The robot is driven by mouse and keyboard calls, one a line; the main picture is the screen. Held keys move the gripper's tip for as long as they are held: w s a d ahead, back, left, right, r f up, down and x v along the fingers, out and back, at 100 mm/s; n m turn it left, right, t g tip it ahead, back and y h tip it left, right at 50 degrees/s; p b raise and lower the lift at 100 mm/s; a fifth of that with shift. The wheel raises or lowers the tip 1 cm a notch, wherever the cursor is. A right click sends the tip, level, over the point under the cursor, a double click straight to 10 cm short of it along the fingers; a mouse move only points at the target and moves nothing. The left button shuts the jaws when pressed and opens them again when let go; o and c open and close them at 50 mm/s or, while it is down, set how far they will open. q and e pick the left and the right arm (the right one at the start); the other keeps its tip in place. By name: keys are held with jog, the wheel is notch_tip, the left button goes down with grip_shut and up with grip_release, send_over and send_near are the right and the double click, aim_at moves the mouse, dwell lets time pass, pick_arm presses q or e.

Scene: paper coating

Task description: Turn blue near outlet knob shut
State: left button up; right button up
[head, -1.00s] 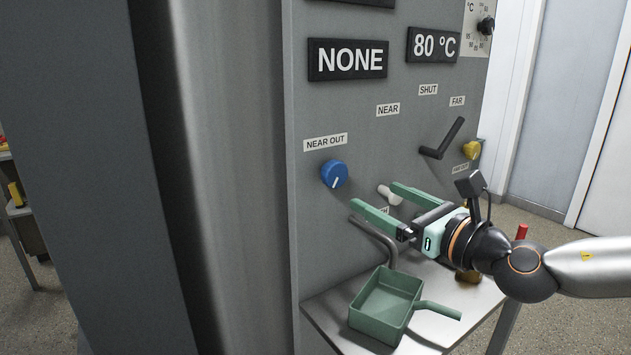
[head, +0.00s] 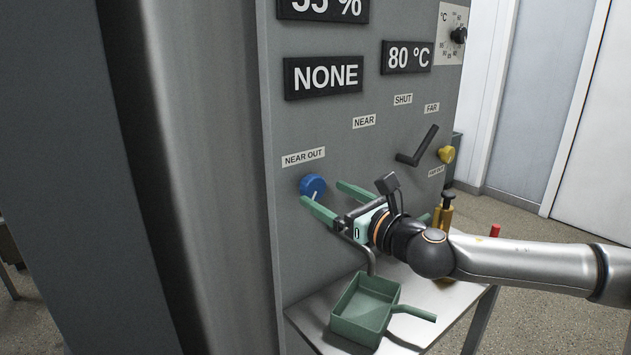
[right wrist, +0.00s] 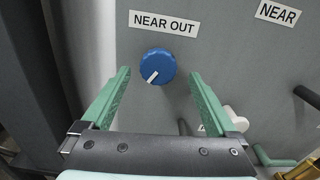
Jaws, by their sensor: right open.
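The blue near outlet knob (head: 312,185) sits on the grey panel under the NEAR OUT label (head: 303,157). It has a white pointer line. In the right wrist view the knob (right wrist: 153,67) lies just beyond and between the fingertips, its pointer slanting to the lower left. My right gripper (head: 322,192) is open, with green fingers reaching toward the panel on either side of the knob. I see a gap between the fingers and the knob in the wrist view. My left gripper is not in view.
A bent outlet pipe (head: 370,262) comes out below the knob, above a green scoop (head: 366,311) on a small shelf (head: 433,296). To the right are a black lever (head: 417,147), a yellow knob (head: 446,154) and a brass-coloured object (head: 443,213). Displays read NONE and 80 °C.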

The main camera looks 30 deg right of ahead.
aim_at(317, 190)
jog(key=shift+w+a+r+p, duration=0.2)
jog(key=shift+w+p, duration=0.25)
jog(key=shift+w, duration=0.35)
jog(key=shift+w+f+p, duration=0.1)
jog(key=shift+w+p, duration=0.2)
jog(key=shift+w, duration=0.45)
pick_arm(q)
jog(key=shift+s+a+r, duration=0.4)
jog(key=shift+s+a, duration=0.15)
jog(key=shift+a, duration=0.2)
pick_arm(e)
jog(key=shift+w+a+f, duration=0.1)
jog(key=shift+w, duration=0.4)
jog(key=c, duration=1.4)
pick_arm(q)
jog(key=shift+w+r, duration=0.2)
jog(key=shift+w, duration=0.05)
